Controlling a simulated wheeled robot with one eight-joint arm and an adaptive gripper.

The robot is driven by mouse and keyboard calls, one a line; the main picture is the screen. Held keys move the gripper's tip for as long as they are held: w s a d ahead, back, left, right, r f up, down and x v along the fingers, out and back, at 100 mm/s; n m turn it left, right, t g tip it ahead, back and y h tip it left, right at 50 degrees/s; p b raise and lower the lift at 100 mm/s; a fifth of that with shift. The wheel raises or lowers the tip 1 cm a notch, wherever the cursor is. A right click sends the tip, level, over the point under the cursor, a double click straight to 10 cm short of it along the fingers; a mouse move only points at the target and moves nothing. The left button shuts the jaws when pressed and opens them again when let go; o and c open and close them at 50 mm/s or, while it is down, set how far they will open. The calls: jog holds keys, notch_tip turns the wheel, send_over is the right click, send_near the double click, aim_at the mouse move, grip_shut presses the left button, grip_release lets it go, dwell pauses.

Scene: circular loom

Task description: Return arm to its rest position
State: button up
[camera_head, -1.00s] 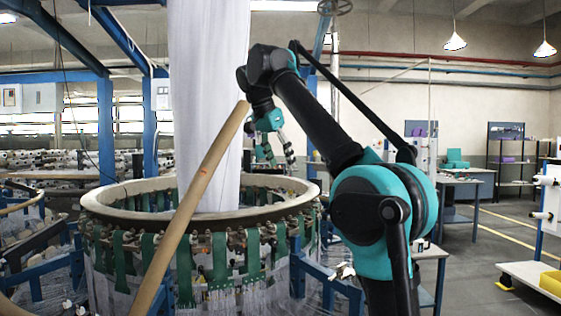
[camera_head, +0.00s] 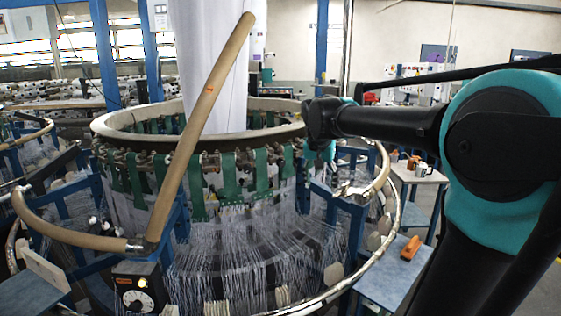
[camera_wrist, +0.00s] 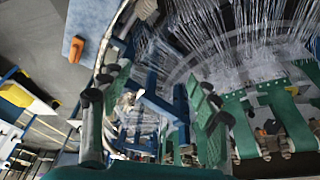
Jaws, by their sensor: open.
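My arm reaches in from the right in the head view, its forearm almost level and its wrist close to the right rim of the circular loom (camera_head: 115,125). My gripper (camera_head: 321,165) hangs below the wrist there, small and partly hidden. In the wrist view my gripper (camera_wrist: 150,105) has its two dark green fingers wide apart with nothing held between them. Behind the fingers are blue frame bars (camera_wrist: 160,108) and white threads (camera_wrist: 205,30). I cannot tell whether the gripper touches the loom.
A tan curved rail (camera_head: 190,130) rises in front of the loom. A blue-grey table (camera_head: 385,280) with an orange object (camera_head: 411,248) stands at the lower right, and a small table (camera_head: 416,172) with cups stands behind it. A control box (camera_head: 140,290) is at lower left.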

jog(key=s+d+f+n, duration=0.2)
jog(key=s+d+f, duration=0.1)
jog(key=s+f, duration=0.7)
jog(key=s+d+f+n+y, duration=0.1)
jog(key=s+d+f+n, duration=0.1)
jog(key=s+f, duration=0.9)
notch_tip(320, 180, down, 5)
jog(key=shift+s+d+t, duration=0.25)
jog(key=shift+d+t, duration=0.15)
jog(key=shift+d, duration=0.4)
